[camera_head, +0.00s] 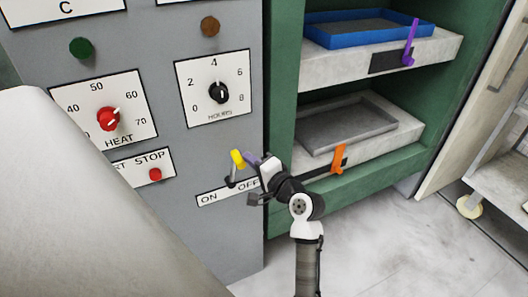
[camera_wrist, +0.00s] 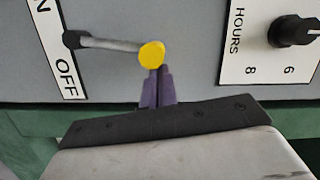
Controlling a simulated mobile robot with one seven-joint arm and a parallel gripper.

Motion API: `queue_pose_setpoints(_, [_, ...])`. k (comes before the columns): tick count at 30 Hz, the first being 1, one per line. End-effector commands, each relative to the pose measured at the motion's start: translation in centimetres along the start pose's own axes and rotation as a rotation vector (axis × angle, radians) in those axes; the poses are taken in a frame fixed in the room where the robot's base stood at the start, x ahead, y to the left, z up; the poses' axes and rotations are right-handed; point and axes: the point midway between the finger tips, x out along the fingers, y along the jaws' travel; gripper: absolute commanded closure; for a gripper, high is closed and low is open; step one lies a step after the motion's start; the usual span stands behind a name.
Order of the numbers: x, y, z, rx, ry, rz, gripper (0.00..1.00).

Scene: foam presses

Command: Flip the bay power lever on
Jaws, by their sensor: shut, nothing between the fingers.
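The power lever is a grey metal rod with a yellow knob (camera_head: 237,158), rising from a dark pivot above the ON/OFF label (camera_head: 214,196) on the grey panel. ON is at the label's left, OFF at its right. In the wrist view the rod (camera_wrist: 112,44) runs from the pivot to the yellow knob (camera_wrist: 151,54). My gripper (camera_head: 251,160) has purple fingers and is at the knob's right, the OFF side. In the wrist view the shut fingertips (camera_wrist: 158,72) are right at the knob's edge; I cannot tell whether they touch. Nothing is between them.
To the right, a green press frame (camera_head: 283,90) holds a blue tray (camera_head: 368,41) and a grey tray (camera_head: 346,125), with purple and orange handles.

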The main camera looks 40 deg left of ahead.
Motion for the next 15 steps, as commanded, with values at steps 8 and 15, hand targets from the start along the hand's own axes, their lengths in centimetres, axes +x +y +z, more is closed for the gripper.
queue_pose_setpoints(8, [1.4, -1.7, 3.2, -0.256, -0.002, 0.062, 1.00])
queue_pose_setpoints(15, [2.1, -2.1, 5.8, -0.454, -0.002, 0.113, 1.00])
